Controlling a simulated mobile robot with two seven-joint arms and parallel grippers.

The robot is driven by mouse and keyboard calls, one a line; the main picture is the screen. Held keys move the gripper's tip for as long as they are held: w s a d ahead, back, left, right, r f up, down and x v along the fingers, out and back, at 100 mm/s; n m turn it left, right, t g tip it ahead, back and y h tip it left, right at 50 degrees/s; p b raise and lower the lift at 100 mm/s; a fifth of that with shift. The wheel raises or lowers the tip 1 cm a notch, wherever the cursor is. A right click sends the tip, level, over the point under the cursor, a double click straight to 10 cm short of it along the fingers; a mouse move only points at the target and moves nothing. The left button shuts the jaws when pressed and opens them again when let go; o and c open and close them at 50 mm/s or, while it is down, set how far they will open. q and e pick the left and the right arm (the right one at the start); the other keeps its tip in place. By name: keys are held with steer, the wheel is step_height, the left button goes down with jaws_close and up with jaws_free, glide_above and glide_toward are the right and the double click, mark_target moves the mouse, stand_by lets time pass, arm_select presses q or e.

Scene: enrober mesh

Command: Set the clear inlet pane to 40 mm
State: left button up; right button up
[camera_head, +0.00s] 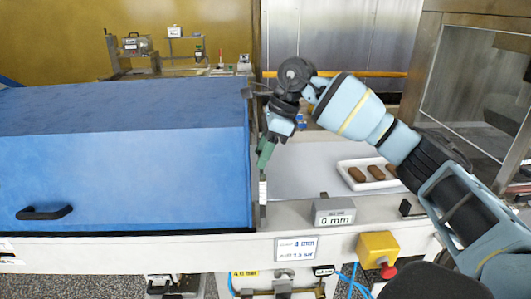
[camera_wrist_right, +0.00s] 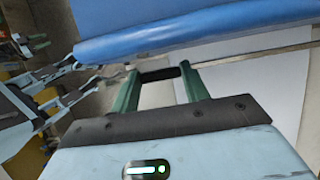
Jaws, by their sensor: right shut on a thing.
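My right gripper (camera_head: 262,156) reaches in at the right end of the blue hood (camera_head: 130,150), green fingers pointing down. In the right wrist view the fingers (camera_wrist_right: 160,84) are shut on a short dark bar (camera_wrist_right: 158,74) at the inlet, just below the hood's edge. The clear inlet pane itself is hard to make out; the arm covers part of the opening. A narrow upright strip with a white scale (camera_head: 263,191) stands just below the fingers. The grey display (camera_head: 335,211) on the front rail reads 0 mm.
A white tray (camera_head: 343,177) with brown bars lies on the pale belt (camera_head: 300,180) right of the inlet, below my right arm. A yellow box with a red button (camera_head: 378,247) hangs on the front. A framed cabinet (camera_head: 470,90) stands at the right.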

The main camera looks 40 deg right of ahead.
steer(key=shift+r, duration=0.3)
steer(key=o, duration=1.2)
steer(key=shift+o, duration=1)
steer(key=shift+f, duration=0.1)
steer(key=v, duration=0.8)
steer(key=shift+f, duration=0.1)
